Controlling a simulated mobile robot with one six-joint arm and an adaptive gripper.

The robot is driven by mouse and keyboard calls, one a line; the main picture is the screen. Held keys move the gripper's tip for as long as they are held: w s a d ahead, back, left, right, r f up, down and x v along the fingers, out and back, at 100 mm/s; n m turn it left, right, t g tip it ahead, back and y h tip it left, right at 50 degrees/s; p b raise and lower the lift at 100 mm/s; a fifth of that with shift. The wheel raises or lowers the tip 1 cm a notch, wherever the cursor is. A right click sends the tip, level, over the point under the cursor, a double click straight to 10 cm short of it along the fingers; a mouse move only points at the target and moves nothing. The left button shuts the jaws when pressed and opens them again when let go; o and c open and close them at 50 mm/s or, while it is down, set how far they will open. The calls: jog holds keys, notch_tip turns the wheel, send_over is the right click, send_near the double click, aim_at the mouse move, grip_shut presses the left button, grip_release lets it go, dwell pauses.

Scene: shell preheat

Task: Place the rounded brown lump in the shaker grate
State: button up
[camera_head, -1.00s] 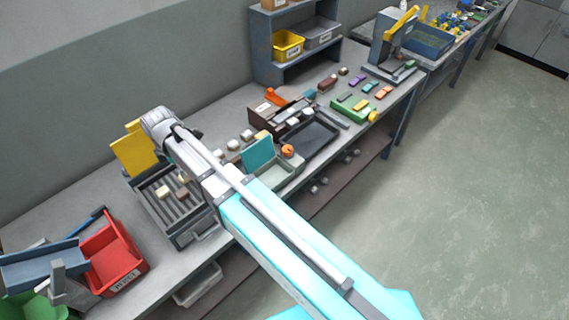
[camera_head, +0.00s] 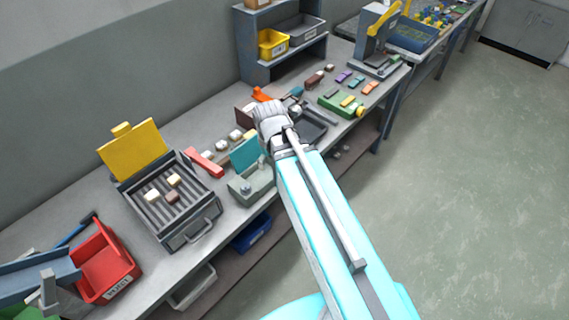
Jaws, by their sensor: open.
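The shaker grate (camera_head: 185,215) is a grey slatted box with a raised yellow lid, at the left of the bench. Two cream lumps (camera_head: 152,196) and a small brown lump (camera_head: 172,197) lie on its slats. I cannot tell for certain which lump is the rounded brown one; brownish lumps (camera_head: 313,81) also lie at the back of the bench. My gripper (camera_head: 270,119) is over the middle of the bench, right of the grate and just beyond the teal-lidded box. Its fingertips are hard to make out, and I see nothing held.
A grey-green box (camera_head: 252,190) with a teal lid (camera_head: 245,152) stands between grate and arm. A red bar (camera_head: 204,163) and several pale lumps (camera_head: 221,142) lie behind it. A dark tray (camera_head: 313,127) is right of my gripper. A red bin (camera_head: 105,262) stands at left.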

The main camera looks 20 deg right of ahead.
jog(key=s+d+m, duration=0.2)
jog(key=d+m, duration=0.1)
jog(key=shift+d, duration=0.2)
dwell(1.0)
